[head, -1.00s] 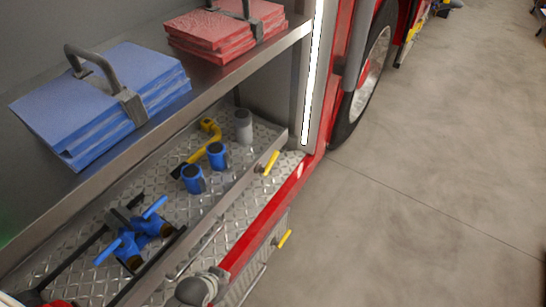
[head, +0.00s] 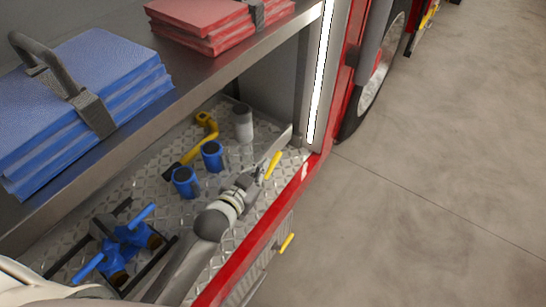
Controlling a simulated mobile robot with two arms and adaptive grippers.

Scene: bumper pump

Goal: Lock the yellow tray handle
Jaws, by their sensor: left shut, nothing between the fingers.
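A small yellow handle (head: 273,165) sits at the front right end of the metal tray (head: 277,147), close to the red sill. It slants up to the right. My left arm comes in from the bottom left over the tray. My left gripper (head: 260,174) is shut and empty, its tip just left of the yellow handle. I cannot tell whether it touches the handle. The gripper and forearm hide part of the tray's front edge. My right gripper is not in view.
Blue couplings (head: 186,182), a yellow tool (head: 194,143), a grey cylinder (head: 243,122) and blue valves (head: 120,246) lie on the diamond plate. The shelf above holds blue folded hose (head: 85,100) and red folded hose (head: 205,22). Another yellow handle (head: 287,243) sits lower. Open floor lies right.

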